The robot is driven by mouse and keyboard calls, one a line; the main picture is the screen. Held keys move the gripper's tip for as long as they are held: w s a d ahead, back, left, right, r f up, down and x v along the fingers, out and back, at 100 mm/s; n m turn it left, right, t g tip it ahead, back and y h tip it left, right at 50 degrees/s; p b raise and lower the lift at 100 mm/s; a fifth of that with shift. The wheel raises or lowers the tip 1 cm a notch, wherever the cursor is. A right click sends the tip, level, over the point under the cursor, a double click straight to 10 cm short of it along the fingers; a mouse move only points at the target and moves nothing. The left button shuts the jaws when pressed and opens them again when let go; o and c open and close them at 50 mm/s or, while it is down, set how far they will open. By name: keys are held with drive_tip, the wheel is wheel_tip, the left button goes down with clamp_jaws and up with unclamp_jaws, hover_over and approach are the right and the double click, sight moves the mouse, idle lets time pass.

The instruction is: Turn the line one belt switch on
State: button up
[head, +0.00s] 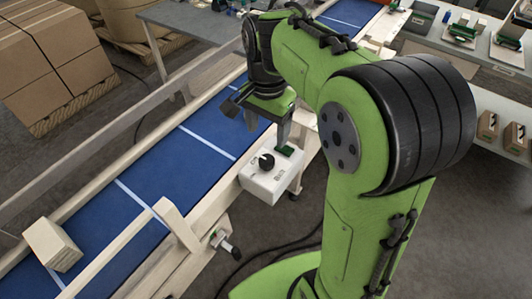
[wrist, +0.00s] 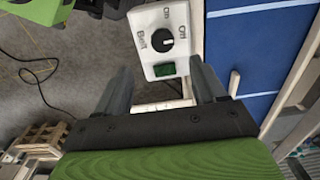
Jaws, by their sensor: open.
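The belt switch is a white box (head: 262,184) with a round black knob (head: 266,161), mounted on the near side rail of the blue belt. In the wrist view the box (wrist: 146,22) shows its knob (wrist: 162,40), printed labels and a dark green panel.
The blue conveyor belt (head: 155,180) runs diagonally behind the box, between pale rails. A carton (head: 52,245) sits on its lower left end. Stacked cartons (head: 45,60) stand at upper left. A bench with green items (head: 463,33) is at upper right. A cable lies on the floor.

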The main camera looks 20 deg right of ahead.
sight(267, 160)
drive_tip(key=f, duration=0.3)
drive_tip(key=f+b, duration=0.1)
drive_tip(key=f, duration=0.7)
drive_tip(key=shift+w+b, duration=0.3)
drive_tip(key=shift+b, duration=0.1)
drive_tip(key=shift+r, duration=0.1)
drive_tip(key=c, duration=1.1)
drive_tip(key=shift+o, duration=0.2)
